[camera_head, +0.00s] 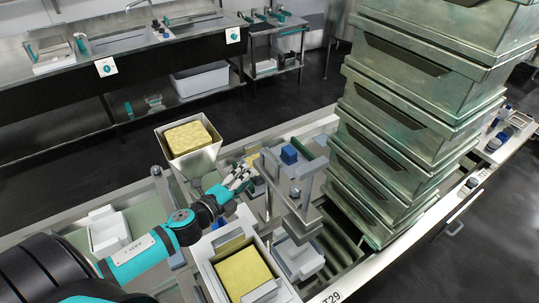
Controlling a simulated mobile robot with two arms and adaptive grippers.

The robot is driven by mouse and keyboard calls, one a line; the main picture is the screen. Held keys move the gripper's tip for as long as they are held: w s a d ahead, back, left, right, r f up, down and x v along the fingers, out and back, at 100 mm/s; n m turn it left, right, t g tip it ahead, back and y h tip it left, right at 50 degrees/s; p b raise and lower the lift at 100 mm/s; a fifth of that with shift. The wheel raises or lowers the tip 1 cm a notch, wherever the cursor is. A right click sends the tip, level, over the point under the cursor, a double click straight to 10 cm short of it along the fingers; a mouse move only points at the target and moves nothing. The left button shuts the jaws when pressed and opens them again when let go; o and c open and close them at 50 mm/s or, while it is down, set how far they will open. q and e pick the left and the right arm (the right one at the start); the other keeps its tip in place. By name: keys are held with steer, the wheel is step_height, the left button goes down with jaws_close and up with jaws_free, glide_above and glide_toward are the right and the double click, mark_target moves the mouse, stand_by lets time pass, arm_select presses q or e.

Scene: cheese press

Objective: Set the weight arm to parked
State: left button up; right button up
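The cheese press is a grey metal frame (268,182) standing on the bench at the centre. A blue block (289,155) sits at its top, beside a dark green bar (314,168). I cannot tell for certain which part is the weight arm. My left gripper (243,177) reaches in from the left and is close to the left side of the frame. Its fingers are small here, and I cannot tell whether they are open or touch the frame. My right gripper is not in view.
A tall stack of metal bins (415,110) stands close to the right of the press. A metal hopper with a yellow block (188,138) is behind my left arm. A box with a yellow slab (243,272) is in front. A white tray (108,231) lies left.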

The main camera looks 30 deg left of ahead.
mark_target(270, 157)
arm_select(q)
steer(key=p+x, duration=0.1)
steer(key=x, duration=0.7)
steer(key=shift+w+a, duration=0.1)
steer(key=x, duration=0.3)
steer(key=shift+w+p, duration=0.3)
steer(key=shift+w+f, duration=0.15)
steer(key=shift+w, duration=0.3)
steer(key=c, duration=0.4)
jaws_close()
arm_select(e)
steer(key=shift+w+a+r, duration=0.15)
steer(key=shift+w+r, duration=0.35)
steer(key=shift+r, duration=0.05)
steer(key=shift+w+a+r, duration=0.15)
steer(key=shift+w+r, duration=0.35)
